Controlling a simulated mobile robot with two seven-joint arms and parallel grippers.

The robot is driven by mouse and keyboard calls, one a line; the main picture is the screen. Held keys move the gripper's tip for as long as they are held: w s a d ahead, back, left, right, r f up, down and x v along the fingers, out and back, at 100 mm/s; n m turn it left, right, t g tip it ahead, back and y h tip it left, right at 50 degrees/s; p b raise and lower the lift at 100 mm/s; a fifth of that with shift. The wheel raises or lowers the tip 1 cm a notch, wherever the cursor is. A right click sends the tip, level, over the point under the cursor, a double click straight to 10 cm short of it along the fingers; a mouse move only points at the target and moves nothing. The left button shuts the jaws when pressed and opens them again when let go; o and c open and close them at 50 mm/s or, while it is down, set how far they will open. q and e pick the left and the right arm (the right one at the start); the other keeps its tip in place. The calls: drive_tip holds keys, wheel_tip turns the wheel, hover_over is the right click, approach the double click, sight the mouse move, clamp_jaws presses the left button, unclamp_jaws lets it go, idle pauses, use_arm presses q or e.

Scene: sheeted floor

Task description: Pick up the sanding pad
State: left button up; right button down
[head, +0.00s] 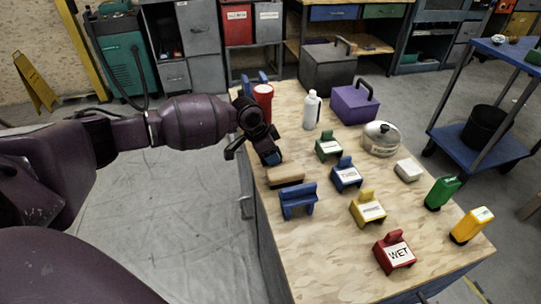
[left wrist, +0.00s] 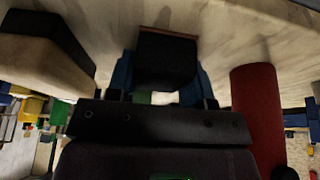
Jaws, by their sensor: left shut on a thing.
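My left gripper (head: 268,154) is over the left edge of the wooden bench, just behind a tan block with a dark underside (head: 285,176). In the left wrist view its blue fingers are closed on a dark block with a thin brown edge, which looks like the sanding pad (left wrist: 168,58). Bench surface and a shadow show beside the pad; I cannot tell whether it is clear of the surface. In the head view the gripper mostly hides the pad. The tan block also shows in the left wrist view (left wrist: 40,65), apart from the gripper. My right gripper is not in view.
A red cylinder (head: 263,94) stands close behind the gripper. A blue stand (head: 298,201) is in front of the tan block. Blue (head: 346,176), green (head: 328,147), yellow (head: 368,209) and red (head: 394,253) labelled stands, a white bottle (head: 312,109) and a kettle (head: 381,138) are farther right.

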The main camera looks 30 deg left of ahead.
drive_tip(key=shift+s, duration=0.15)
